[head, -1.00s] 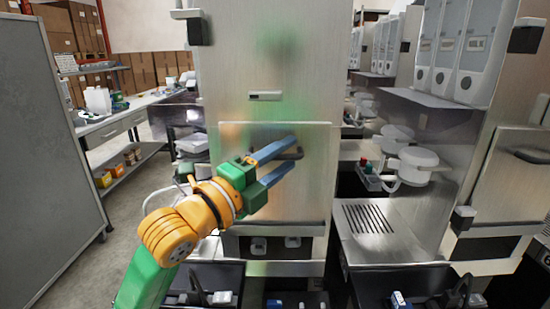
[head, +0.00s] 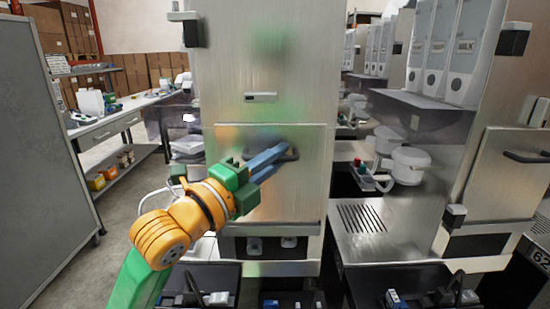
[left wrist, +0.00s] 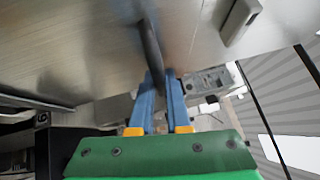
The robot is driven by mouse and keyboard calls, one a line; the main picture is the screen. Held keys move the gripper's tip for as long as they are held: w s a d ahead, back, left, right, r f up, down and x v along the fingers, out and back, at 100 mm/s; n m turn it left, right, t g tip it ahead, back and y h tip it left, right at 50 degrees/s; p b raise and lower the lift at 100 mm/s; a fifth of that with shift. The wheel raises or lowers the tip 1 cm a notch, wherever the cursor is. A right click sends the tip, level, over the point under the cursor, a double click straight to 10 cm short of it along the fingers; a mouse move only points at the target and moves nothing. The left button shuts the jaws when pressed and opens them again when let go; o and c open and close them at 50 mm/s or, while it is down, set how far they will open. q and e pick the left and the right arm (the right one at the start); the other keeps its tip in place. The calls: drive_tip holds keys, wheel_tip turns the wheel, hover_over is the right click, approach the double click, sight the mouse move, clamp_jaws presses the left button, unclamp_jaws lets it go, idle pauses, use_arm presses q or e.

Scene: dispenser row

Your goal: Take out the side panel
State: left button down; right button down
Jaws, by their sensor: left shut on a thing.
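The side panel (head: 265,195) is a brushed steel sheet set in the lower front of the tall steel cabinet (head: 265,50). Its dark bar handle (head: 293,154) is near its top edge. My left gripper (head: 277,156) has its two blue fingers shut on this handle, partly covering it. In the left wrist view the dark handle (left wrist: 149,45) runs down between the blue fingers (left wrist: 162,85), beside the steel surface (left wrist: 75,60). The panel appears upright and flush in its opening. My right gripper is in neither view.
A second steel cabinet with a handled panel (head: 510,175) stands at the right, with white canisters (head: 460,50) above. A white lidded tub (head: 408,165) and a slotted drip tray (head: 362,218) lie between. A grey partition (head: 45,150) stands at the left, with open floor beside it.

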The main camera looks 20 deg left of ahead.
use_arm(q)
drive_tip(key=shift+r, duration=0.1)
idle(0.7)
drive_tip(key=shift+w+r+p, duration=0.15)
drive_tip(key=shift+r+p, duration=0.15)
drive_tip(key=shift+p, duration=0.2)
drive_tip(key=shift+r+p, duration=1.35)
drive_tip(key=shift+p, duration=0.05)
